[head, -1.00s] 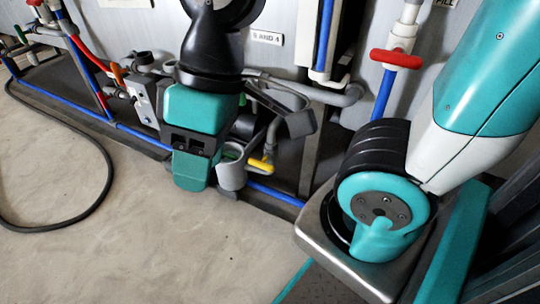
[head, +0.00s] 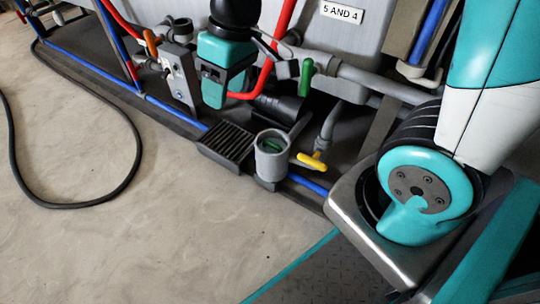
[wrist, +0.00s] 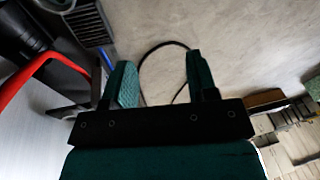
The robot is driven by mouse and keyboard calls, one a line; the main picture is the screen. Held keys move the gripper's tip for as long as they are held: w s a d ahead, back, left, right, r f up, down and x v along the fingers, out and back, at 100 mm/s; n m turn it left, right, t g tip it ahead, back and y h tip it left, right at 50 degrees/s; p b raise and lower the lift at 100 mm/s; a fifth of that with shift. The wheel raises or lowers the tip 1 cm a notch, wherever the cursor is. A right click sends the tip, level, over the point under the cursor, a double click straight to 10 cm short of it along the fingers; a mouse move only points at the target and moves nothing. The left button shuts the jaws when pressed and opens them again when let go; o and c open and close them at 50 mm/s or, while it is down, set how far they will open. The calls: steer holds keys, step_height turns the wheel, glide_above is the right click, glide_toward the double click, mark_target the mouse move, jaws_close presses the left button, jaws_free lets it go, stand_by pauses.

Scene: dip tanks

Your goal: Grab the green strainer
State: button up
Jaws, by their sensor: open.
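The green strainer (head: 272,145) shows as a small green patch inside the upright grey cup (head: 270,166) in the head view. The cup's wall hides most of it. My gripper (wrist: 160,68) is open in the wrist view, with nothing between its two dark green fingers. In the head view the teal end of my arm hangs above and to the left of the cup, apart from it. I cannot make out the fingertips clearly there. The strainer cannot be made out in the wrist view.
A dark grate (head: 227,143) lies left of the cup; it also shows in the wrist view (wrist: 88,22). A yellow handle (head: 312,161) is close on the cup's right. A red hose (head: 265,82), grey pipes and a green handle (head: 305,80) crowd behind. The front floor is open.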

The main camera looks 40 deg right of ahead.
steer(key=w+d+f+m+h+b, duration=0.1)
steer(key=w+d+f+h+b, duration=0.1)
steer(key=w+d+f, duration=0.6)
steer(key=h+b, duration=0.2)
steer(key=h, duration=0.1)
glide_toward(269, 143)
steer(key=b+x, duration=0.2)
steer(key=b, duration=0.1)
steer(key=b+x, duration=0.3)
steer(key=shift+d+b, duration=0.25)
steer(key=shift+b, duration=0.05)
steer(key=b+x, duration=0.5)
steer(key=x, duration=0.1)
steer(key=shift+a+f, duration=0.1)
steer(key=shift+a, duration=0.05)
steer(key=shift+c, duration=0.2)
jaws_close()
